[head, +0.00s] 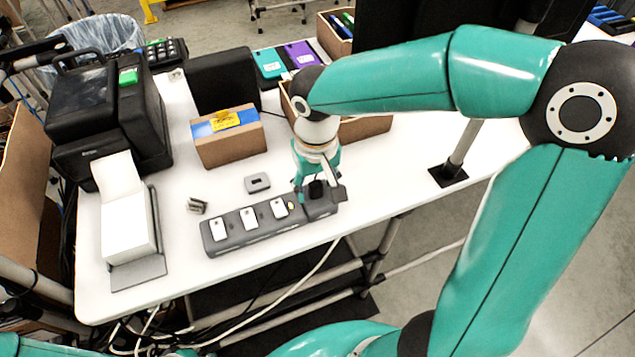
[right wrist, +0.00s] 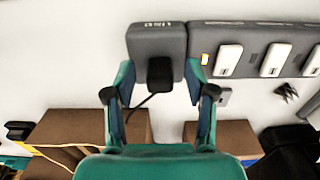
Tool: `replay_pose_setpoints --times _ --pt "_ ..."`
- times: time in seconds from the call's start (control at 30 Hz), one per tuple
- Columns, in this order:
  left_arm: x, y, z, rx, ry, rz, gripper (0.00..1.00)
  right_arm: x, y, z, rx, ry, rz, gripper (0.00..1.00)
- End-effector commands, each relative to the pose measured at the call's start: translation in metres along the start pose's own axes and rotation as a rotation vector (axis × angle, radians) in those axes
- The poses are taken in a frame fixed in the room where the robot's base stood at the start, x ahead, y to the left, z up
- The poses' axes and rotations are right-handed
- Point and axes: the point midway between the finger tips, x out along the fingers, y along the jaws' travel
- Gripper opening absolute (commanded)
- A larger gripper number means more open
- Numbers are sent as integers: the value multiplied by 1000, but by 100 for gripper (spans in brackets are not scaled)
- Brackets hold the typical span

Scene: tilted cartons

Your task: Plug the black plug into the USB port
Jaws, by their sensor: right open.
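The black plug (right wrist: 160,71) is at the dark grey USB block (right wrist: 157,38) in the right wrist view, its cable trailing down and left. It overlaps the block's lower edge; how deep it sits in the port cannot be seen. In the head view the plug (head: 316,187) stands upright on the block (head: 321,208), at the strip's right end. My right gripper (right wrist: 159,82) is open, with one finger on each side of the plug and a visible gap to both. It also shows in the head view (head: 317,184). My left gripper is not in view.
The grey strip (head: 263,238) carries several white modules beside the USB block. A small grey piece (head: 257,183) and a metal clip (head: 197,206) lie nearby. Cartons (head: 229,143) stand behind, and a printer (head: 105,115) stands left. The table's front edge is close to the strip.

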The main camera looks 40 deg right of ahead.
Motion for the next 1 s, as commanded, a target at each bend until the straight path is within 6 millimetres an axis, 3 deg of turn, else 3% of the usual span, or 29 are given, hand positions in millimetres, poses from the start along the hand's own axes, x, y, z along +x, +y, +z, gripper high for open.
replay_pose_setpoints --times 0.27,0.7,1.0 --pt "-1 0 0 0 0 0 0 -12 0 -1 0 3 -1 55" --pt "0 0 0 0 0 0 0 -94 0 0 -1 4 -2 55" --pt "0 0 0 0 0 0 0 -119 0 0 0 -1 0 55"
